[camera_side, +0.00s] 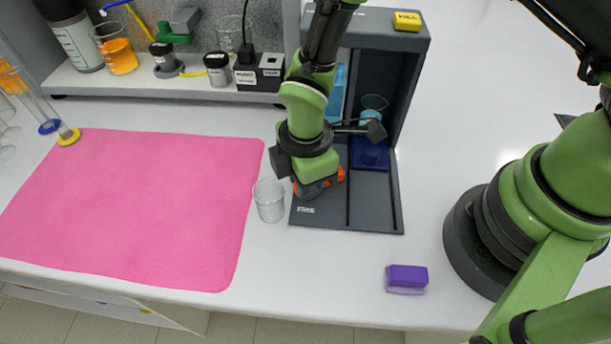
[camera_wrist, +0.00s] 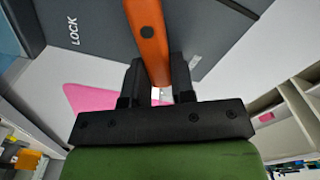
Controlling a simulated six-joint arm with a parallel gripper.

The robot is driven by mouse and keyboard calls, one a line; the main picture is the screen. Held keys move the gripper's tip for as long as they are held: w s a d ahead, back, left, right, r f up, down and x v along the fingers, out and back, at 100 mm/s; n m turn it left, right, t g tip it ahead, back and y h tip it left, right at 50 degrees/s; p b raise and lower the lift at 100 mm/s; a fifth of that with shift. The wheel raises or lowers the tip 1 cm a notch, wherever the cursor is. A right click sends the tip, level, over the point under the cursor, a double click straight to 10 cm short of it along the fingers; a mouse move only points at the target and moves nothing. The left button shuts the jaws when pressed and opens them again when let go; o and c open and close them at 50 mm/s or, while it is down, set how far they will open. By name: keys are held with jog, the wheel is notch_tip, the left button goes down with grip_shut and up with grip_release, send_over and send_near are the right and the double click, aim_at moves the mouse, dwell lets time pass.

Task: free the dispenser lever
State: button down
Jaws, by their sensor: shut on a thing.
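The dispenser (camera_side: 415,60) is a dark grey housing with an open front and a flat base, in the upper middle of the side view. Its orange lever (camera_side: 334,178) shows partly at the left of the base, mostly hidden by my gripper (camera_side: 312,188). In the wrist view the orange lever (camera_wrist: 148,35) runs down between the two black fingers of my gripper (camera_wrist: 158,90), which is shut on it. The word LOCK (camera_wrist: 74,28) is printed on the dark grey base to the left of the lever.
A clear beaker (camera_side: 269,202) stands close to my gripper's left, beside the base. A blue block (camera_side: 370,158) sits inside the dispenser. A pink mat (camera_side: 140,205) covers the left bench. A purple block (camera_side: 406,277) lies at front right. A shelf (camera_side: 150,88) holds bottles behind.

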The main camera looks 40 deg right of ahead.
jog(key=c, duration=1)
grip_release()
jog(key=shift+o, duration=0.2)
notch_tip(320, 180, up, 10)
jog(key=shift+r, duration=0.1)
jog(key=d+r+m+t+y, duration=0.1)
jog(key=d+r+m, duration=0.15)
jog(key=r, duration=0.25)
jog(key=d+r+m+t, duration=0.1)
jog(key=d+r+m, duration=0.1)
jog(key=r+m, duration=0.15)
jog(key=s+d+r+m+t+y, duration=0.1)
jog(key=s+d+r+m+t, duration=0.4)
jog(key=s+d+r+m, duration=0.4)
jog(key=s+r+m, duration=0.2)
jog(key=s+m, duration=0.1)
jog(key=m, duration=0.1)
jog(key=shift+d+r, duration=0.15)
